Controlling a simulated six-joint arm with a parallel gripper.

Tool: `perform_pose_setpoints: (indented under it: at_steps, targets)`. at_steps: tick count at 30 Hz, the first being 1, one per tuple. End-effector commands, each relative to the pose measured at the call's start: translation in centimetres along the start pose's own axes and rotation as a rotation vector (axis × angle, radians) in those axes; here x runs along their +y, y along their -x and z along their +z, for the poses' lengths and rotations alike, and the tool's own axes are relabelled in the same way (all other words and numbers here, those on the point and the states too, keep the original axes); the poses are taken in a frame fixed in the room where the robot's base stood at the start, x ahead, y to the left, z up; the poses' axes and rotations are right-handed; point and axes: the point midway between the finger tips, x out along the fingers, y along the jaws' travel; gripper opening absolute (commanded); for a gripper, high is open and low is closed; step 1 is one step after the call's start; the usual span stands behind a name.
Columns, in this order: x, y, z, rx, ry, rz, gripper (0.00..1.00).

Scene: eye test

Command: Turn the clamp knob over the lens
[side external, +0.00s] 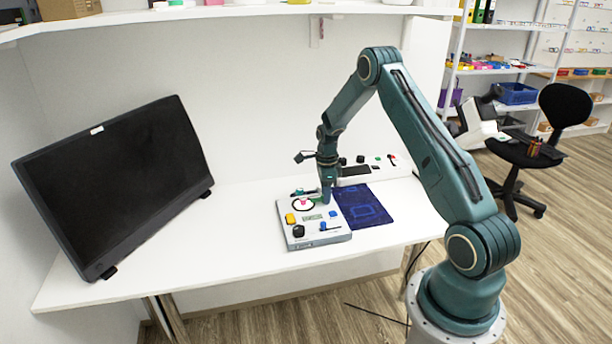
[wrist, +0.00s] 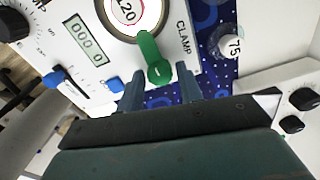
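The green clamp knob (wrist: 155,60) shows in the wrist view beside the word CLAMP on a white instrument panel (side external: 314,236). Its narrow end is at the edge of the ring around the lens (wrist: 125,10), which is marked 120 and partly cut off by the frame. Its rounded end points away from the lens, toward my gripper (wrist: 160,86). My gripper is open, one finger on each side of that rounded end, with gaps visible.
The panel has a digital display (wrist: 86,45), a black knob (wrist: 12,24), a blue-capped slider (wrist: 57,77) and a blue button (wrist: 115,84). A piece marked 75 (wrist: 231,45) lies on the blue cloth (side external: 364,207). A large monitor (side external: 115,180) stands left.

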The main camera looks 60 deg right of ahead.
Motion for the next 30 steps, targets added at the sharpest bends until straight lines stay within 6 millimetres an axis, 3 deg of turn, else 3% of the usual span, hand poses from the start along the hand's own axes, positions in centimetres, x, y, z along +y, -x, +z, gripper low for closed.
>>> perform_pose_setpoints:
  at_steps: [11,24,30]
  targets:
    - [-0.1,2.8,0.0,-0.001,0.0,-0.003,0.36]
    - [-0.1,10.1,0.0,-0.001,0.0,-0.005,0.36]
    - [-0.1,12.6,0.0,-0.001,0.0,-0.003,0.36]
